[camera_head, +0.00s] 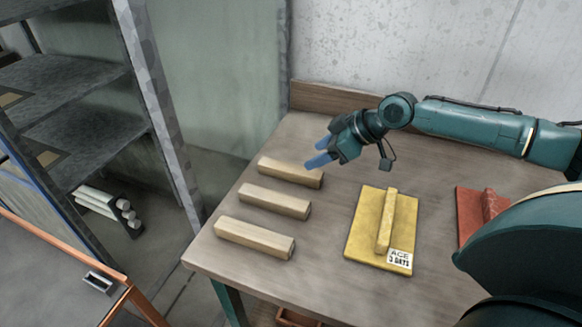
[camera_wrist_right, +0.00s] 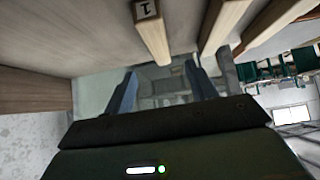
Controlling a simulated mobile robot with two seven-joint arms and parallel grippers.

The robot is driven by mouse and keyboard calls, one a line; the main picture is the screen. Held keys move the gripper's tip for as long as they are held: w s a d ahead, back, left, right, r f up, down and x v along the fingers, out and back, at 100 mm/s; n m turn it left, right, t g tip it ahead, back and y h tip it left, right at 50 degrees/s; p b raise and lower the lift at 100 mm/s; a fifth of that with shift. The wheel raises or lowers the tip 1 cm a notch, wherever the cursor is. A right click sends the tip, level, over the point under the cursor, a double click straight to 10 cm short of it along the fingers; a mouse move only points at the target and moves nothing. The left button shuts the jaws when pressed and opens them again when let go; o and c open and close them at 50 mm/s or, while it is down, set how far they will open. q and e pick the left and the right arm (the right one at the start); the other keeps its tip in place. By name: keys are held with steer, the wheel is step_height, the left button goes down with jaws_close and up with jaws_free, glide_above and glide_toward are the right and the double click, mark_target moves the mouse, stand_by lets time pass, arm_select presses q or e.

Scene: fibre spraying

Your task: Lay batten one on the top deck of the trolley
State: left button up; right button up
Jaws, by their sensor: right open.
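Three pale wooden battens lie side by side at the left of the table. In the right wrist view, the nearest batten (camera_wrist_right: 153,35) has a "1" on its end; it seems to be the far batten (camera_head: 290,172) in the head view. My right gripper (camera_head: 318,152) is open and empty, with blue fingers close to that batten's right end, apparently above it. Its fingers also show apart in the wrist view (camera_wrist_right: 160,88). An orange-framed structure (camera_head: 70,258), perhaps the trolley, stands at the lower left; its top deck is mostly out of view. My left gripper is not in view.
The wooden table (camera_head: 330,265) also holds a yellow board (camera_head: 365,230) with a bar and an "ACE 3 DAYS" label, and a red board (camera_head: 468,215). A grey shelf rack (camera_head: 95,85) stands left. A raised ledge (camera_head: 335,100) edges the table's back.

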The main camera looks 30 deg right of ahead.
mark_target(291, 167)
steer(key=p+x, duration=0.1)
steer(key=x, duration=0.9)
steer(key=shift+w+f, duration=0.1)
steer(key=shift+w, duration=0.05)
steer(key=shift+c, duration=0.5)
steer(key=c, duration=1)
